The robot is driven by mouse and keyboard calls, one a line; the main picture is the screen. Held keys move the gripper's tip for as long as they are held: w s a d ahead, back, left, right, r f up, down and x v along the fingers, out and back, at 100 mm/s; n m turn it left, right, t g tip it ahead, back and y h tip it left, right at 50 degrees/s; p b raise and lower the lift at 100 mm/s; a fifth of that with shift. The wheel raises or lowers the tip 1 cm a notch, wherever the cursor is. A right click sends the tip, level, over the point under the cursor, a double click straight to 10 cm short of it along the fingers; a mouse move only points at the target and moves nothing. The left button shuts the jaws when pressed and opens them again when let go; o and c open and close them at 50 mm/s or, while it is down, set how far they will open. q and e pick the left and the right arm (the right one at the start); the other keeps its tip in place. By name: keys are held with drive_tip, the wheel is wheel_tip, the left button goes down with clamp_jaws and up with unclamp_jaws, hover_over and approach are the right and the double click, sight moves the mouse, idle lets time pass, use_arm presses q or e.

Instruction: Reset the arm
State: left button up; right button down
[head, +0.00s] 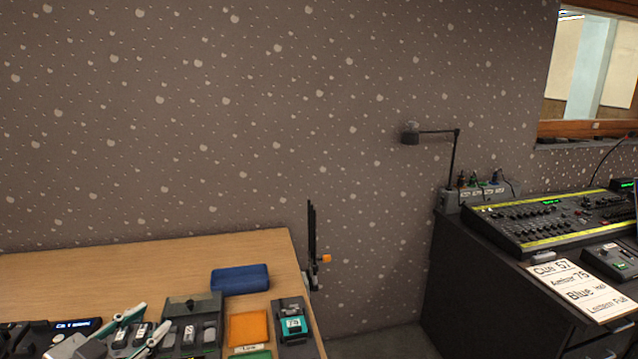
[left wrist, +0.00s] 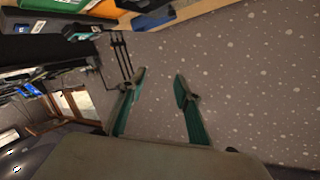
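My left gripper (head: 156,315) is at the lower left of the head view, in front of a fader unit (head: 193,311) on the wooden table. Its two green-and-pale fingers are spread apart. In the left wrist view the fingers (left wrist: 160,74) also stand apart, with only the speckled wall showing between them. The gripper holds nothing. My right gripper is not in view.
The wooden table (head: 110,270) holds a blue case (head: 240,279), an orange block (head: 248,328) and a teal-faced device (head: 292,322). A black upright rack (head: 312,245) stands at its right edge. A dark desk (head: 465,285) with a lighting console (head: 540,216) is at the right.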

use_arm(q)
drive_tip(key=s+f+g+y, duration=0.1)
drive_tip(key=s+f, duration=0.1)
drive_tip(key=f, duration=0.1)
drive_tip(key=s+a+f+y, duration=0.1)
drive_tip(key=s+f+y, duration=0.1)
drive_tip(key=s+f, duration=0.1)
drive_tip(key=s+a+f+g+y, duration=0.1)
drive_tip(key=s+f, duration=0.1)
drive_tip(key=f, duration=0.3)
drive_tip(key=shift+s+f+n+g+y, duration=0.25)
drive_tip(key=shift+s+n+g+y, duration=0.05)
drive_tip(key=shift+n, duration=0.1)
drive_tip(key=s+a+f+g+y, duration=0.1)
drive_tip(key=s+f+g+y, duration=0.15)
drive_tip(key=s+f, duration=0.4)
drive_tip(key=s+a+f+g+y, duration=0.1)
drive_tip(key=s+f+g, duration=0.3)
drive_tip(key=s, duration=0.5)
drive_tip(key=w+d+f+n+t+h, duration=0.1)
drive_tip(key=d+f+h, duration=0.3)
drive_tip(key=d, duration=0.4)
drive_tip(key=w+d+f+n+t+h+p, duration=0.1)
drive_tip(key=d+f+t+h, duration=0.2)
drive_tip(key=d+f, duration=0.4)
drive_tip(key=shift+w+d+f+n+h, duration=0.25)
drive_tip(key=shift+w+d+n+h, duration=0.1)
drive_tip(key=shift+d, duration=0.35)
drive_tip(key=shift+t, duration=0.25)
